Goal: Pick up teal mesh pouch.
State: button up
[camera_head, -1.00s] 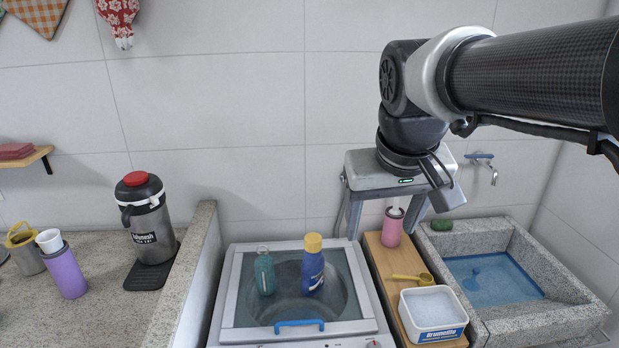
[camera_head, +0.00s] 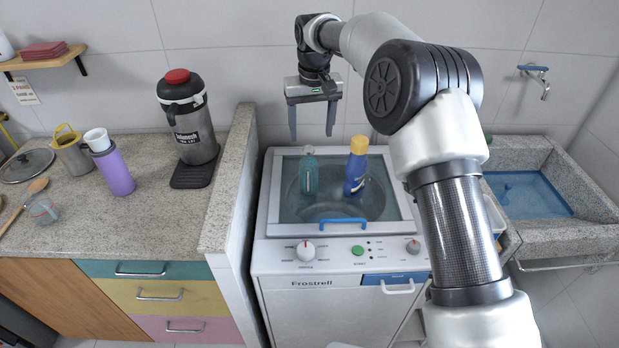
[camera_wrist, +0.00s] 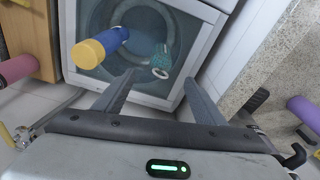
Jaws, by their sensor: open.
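The teal mesh pouch (camera_head: 309,174) stands on the glass lid of the washing machine, left of a blue bottle with a yellow cap. In the wrist view the pouch (camera_wrist: 162,58) shows ahead of my fingers, between their lines, with a pale ring at its near end. My gripper (camera_head: 312,136) is open and empty, above and behind the pouch in the head view. In the wrist view my gripper (camera_wrist: 160,82) has its two fingers spread wide, apart from the pouch.
The blue bottle (camera_head: 355,170) stands close to the pouch's right. A blue lid handle (camera_head: 343,222) is at the front. A granite wall (camera_head: 232,180) rises left of the washing machine (camera_head: 330,255). A granite sink (camera_head: 590,180) lies to the right, partly behind my arm.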

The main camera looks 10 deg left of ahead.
aim_at(308, 165)
jog(key=f, duration=0.6)
jog(key=w+f, duration=0.1)
jog(key=f, duration=0.2)
jog(key=shift+a, duration=0.25)
jog(key=shift+w+a+f+p, duration=0.15)
jog(key=shift+f+p, duration=0.05)
jog(key=shift+f, duration=0.7)
jog(key=shift+w+a+f+p, duration=0.1)
jog(key=shift+w+f+p, duration=0.05)
jog(key=shift+f, duration=0.75)
jog(key=shift+w+a+f+p, duration=0.15)
jog(key=shift+f+p, duration=0.05)
jog(key=shift+f, duration=0.7)
jog(key=c, duration=1.5)
